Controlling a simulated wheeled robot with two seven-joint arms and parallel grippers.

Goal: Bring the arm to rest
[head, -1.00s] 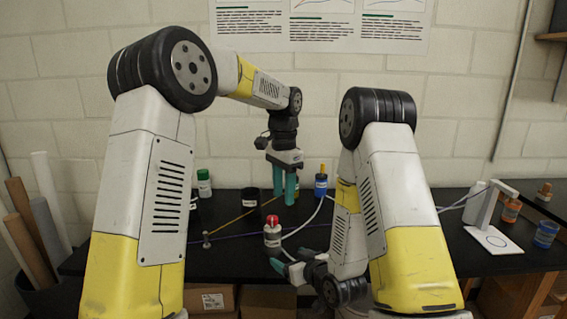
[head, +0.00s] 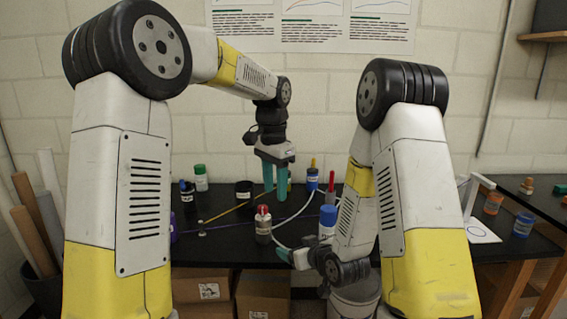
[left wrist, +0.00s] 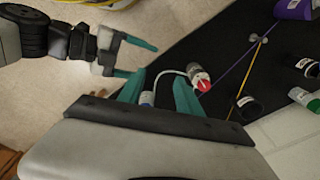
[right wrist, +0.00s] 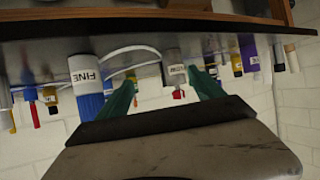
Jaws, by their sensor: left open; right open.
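My left arm arches in from the left in the head view. Its gripper (head: 276,195) hangs over the black table, fingers pointing down, open and with nothing between them. It also shows open in the left wrist view (left wrist: 157,85). My right arm is folded low at the right in the head view. Its gripper (head: 281,256) is at the table's front edge, pointing left. In the right wrist view its teal fingers (right wrist: 162,80) are apart and empty. A white bottle with a red cap (head: 263,226) stands just beyond the right gripper.
Cardboard boxes (head: 262,296) sit below. Rolled tubes (head: 35,225) stand at the left.

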